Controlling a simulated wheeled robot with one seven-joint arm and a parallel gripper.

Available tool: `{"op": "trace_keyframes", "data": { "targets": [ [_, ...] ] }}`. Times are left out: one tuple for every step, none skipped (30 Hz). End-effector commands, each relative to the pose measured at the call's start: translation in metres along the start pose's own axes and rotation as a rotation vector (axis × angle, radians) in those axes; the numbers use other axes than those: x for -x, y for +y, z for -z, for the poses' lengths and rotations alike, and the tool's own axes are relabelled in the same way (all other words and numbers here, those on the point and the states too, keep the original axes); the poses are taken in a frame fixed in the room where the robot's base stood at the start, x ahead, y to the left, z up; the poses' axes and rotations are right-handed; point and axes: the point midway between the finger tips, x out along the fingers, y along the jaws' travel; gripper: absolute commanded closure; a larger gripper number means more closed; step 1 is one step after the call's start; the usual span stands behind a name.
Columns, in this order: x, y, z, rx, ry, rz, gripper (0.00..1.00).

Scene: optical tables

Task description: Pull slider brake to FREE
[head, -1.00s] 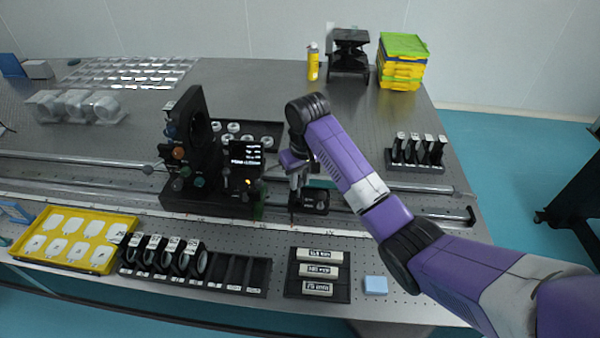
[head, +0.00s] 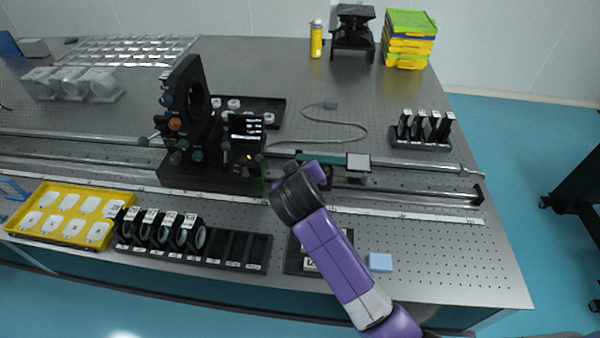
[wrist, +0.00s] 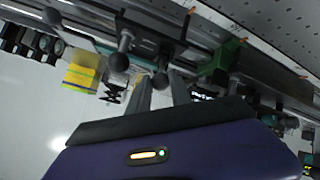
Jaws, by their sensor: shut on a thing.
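In the wrist view my gripper (wrist: 161,84) has its two grey fingers on either side of a dark round knob (wrist: 160,79), shut on it. The knob seems to be the slider brake's handle, but I see no FREE marking. A second dark ball knob (wrist: 118,62) on a short stem stands beside it, apart from the fingers. Both are by the rail (wrist: 200,32). In the head view my wrist hides the fingers and the held knob.
A black optics mount (head: 188,115) and a small display (head: 245,130) stand left of my wrist. A yellow tray (head: 75,212), a lens rack (head: 185,240) and a blue block (head: 380,262) lie along the front. A filter rack (head: 422,128) stands behind the rails at right.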

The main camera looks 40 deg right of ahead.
Motion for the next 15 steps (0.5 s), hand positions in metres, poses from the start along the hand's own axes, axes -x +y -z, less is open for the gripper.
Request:
{"op": "trace_keyframes", "data": {
  "targets": [
    [-0.0005, -0.0026, -0.0013, 0.002, 0.018, -0.007, 1.0],
    [-0.0003, -0.0026, -0.0014, 0.003, 0.025, -0.013, 1.0],
    [0.0001, -0.0025, -0.0017, 0.003, 0.033, -0.019, 1.0],
    [0.0003, -0.0027, -0.002, 0.003, 0.037, -0.022, 1.0],
    [0.0005, -0.0029, -0.0022, 0.004, 0.041, -0.025, 1.0],
    [0.0008, -0.0029, -0.0022, 0.004, 0.046, -0.028, 1.0],
    [0.001, -0.0028, -0.0021, 0.004, 0.049, -0.031, 1.0],
    [0.0011, -0.0027, -0.0019, 0.004, 0.051, -0.033, 1.0],
    [0.0013, -0.0026, -0.0018, 0.005, 0.054, -0.034, 1.0],
    [0.0014, -0.0025, -0.0018, 0.005, 0.055, -0.035, 1.0],
    [0.0015, -0.0025, -0.0017, 0.005, 0.055, -0.036, 1.0],
    [0.0016, -0.0024, -0.0016, 0.005, 0.056, -0.036, 1.0],
    [0.0016, -0.0024, -0.0016, 0.005, 0.056, -0.036, 1.0],
    [0.0016, -0.0024, -0.0016, 0.005, 0.056, -0.036, 1.0],
    [0.0016, -0.0024, -0.0016, 0.005, 0.055, -0.036, 1.0]
  ]
}}
